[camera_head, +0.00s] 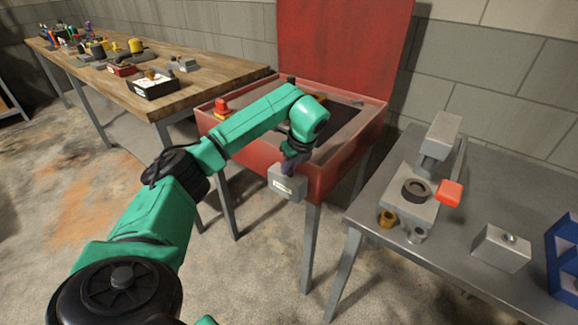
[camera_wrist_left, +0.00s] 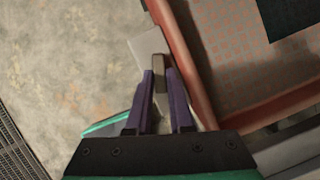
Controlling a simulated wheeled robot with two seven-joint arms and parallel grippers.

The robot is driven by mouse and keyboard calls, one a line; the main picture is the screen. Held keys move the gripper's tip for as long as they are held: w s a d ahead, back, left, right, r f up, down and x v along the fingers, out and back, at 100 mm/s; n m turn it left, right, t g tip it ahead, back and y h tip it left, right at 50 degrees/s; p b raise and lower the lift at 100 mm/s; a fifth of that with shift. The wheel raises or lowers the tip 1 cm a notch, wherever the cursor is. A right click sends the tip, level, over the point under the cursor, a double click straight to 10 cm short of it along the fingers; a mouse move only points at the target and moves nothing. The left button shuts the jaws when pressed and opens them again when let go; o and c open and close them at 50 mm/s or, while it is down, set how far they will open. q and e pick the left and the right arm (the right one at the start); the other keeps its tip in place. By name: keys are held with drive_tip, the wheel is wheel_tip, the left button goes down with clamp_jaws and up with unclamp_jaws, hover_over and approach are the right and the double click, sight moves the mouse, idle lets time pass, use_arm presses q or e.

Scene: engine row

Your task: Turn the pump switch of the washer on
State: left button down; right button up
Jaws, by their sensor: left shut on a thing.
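The washer (camera_head: 335,178) is a red basin on grey legs with its red lid (camera_head: 342,45) raised. The pump switch box (camera_head: 288,187) is a small grey box with a pale label on the washer's front wall; it shows as a pale plate in the left wrist view (camera_wrist_left: 140,44). My left gripper (camera_head: 290,168) is at the top of this box and partly hidden by my wrist. In the left wrist view its purple fingers (camera_wrist_left: 159,78) are shut on the switch lever (camera_wrist_left: 158,66), a grey-brown bar. The lever's setting is hard to tell. My right gripper is out of view.
A wooden bench (camera_head: 195,86) with small parts is at the back left. A metal table (camera_head: 455,235) with a press-like fixture (camera_head: 410,195) and a grey block (camera_head: 500,247) is at the right. Floor is clear in front.

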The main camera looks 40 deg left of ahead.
use_arm(q)
drive_tip(key=c, duration=0.8)
unclamp_jaws()
drive_tip(key=shift+r, duration=0.1)
